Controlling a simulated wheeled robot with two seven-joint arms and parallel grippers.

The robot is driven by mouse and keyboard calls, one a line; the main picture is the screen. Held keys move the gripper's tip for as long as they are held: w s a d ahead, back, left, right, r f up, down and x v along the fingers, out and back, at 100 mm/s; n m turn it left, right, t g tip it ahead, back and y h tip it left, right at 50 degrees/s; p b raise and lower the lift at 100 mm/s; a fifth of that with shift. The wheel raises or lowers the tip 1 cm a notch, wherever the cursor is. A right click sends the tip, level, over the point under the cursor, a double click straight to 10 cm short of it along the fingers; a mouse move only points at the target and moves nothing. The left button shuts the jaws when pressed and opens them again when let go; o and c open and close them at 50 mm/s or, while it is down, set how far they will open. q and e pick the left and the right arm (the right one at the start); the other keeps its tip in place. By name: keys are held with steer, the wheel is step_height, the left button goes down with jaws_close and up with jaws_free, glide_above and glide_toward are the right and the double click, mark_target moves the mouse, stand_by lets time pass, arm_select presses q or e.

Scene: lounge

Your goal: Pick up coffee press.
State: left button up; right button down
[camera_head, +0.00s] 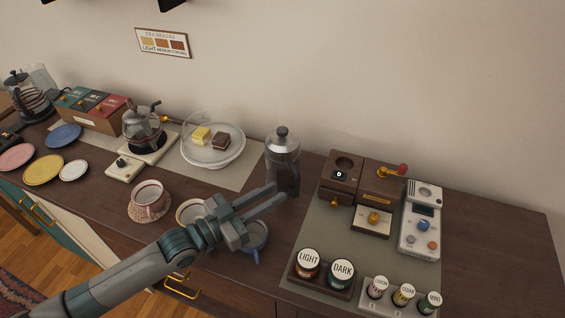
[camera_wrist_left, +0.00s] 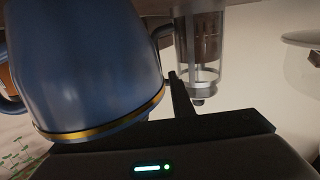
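The coffee press (camera_head: 283,160) is a clear glass cylinder with a metal lid and round knob. It stands upright on the dark counter, just left of the grey-green mat. My left gripper (camera_head: 279,193) is open and empty, its two fingers pointing at the lower part of the press. The fingertips overlap the press in the head view; I cannot tell whether they touch it. In the left wrist view the press (camera_wrist_left: 205,45) appears inverted beyond a dark finger. My right gripper is not in view.
A blue cup (camera_head: 257,239) sits under my left gripper and fills the left of the wrist view (camera_wrist_left: 85,65). A glass-domed cake stand (camera_head: 213,155) is left of the press. A wooden grinder box (camera_head: 341,178) stands to its right. Bare counter lies at far right.

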mark_target(285, 166)
arm_select(q)
steer(key=p+x, duration=0.1)
steer(key=x, duration=0.4)
steer(key=shift+w+d, duration=0.1)
steer(key=shift+d, duration=0.05)
jaws_close()
stand_by(0.9)
stand_by(0.5)
steer(key=shift+r, duration=0.15)
